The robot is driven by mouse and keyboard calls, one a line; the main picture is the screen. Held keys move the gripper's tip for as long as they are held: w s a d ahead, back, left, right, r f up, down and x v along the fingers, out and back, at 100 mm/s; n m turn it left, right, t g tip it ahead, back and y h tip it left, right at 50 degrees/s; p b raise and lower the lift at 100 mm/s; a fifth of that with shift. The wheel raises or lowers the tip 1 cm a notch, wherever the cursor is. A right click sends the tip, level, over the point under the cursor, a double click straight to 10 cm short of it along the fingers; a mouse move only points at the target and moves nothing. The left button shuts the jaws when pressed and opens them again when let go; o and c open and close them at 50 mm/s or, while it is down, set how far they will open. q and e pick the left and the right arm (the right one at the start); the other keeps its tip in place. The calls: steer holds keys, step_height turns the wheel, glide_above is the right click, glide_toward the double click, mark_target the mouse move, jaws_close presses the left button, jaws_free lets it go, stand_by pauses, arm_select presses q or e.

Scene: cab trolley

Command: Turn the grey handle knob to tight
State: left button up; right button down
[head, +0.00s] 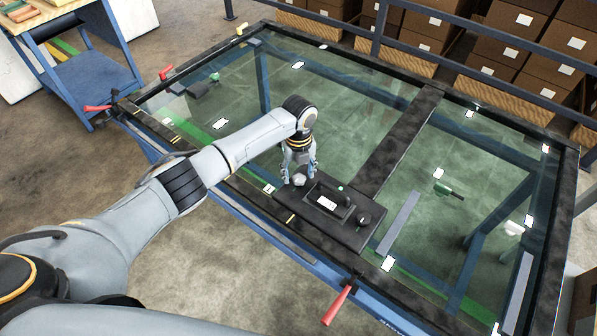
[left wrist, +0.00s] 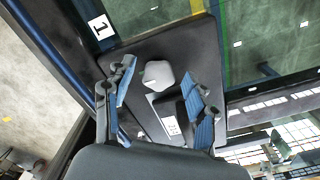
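The light grey knob (head: 299,180) sits on the left part of a black plate (head: 352,238) on the frame's near bar. It also shows in the left wrist view (left wrist: 158,76), pale and faceted. My left gripper (head: 299,166) points down over the knob. In the left wrist view its fingers (left wrist: 160,84) are apart, one on each side of the knob, with gaps visible. Whether the fingertips reach down beside the knob or stay above it, I cannot tell. My right gripper is not in view.
A glass panel (head: 350,120) in a dark frame surrounds the plate. Red handles (head: 338,303) stick out along the near edge. Boxes (head: 500,55) stand behind a rail; a blue workbench (head: 85,85) stands at left.

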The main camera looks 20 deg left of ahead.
mark_target(299, 176)
arm_select(q)
step_height(299, 176, up, 12)
stand_by(0.7)
steer(key=shift+f, duration=0.1)
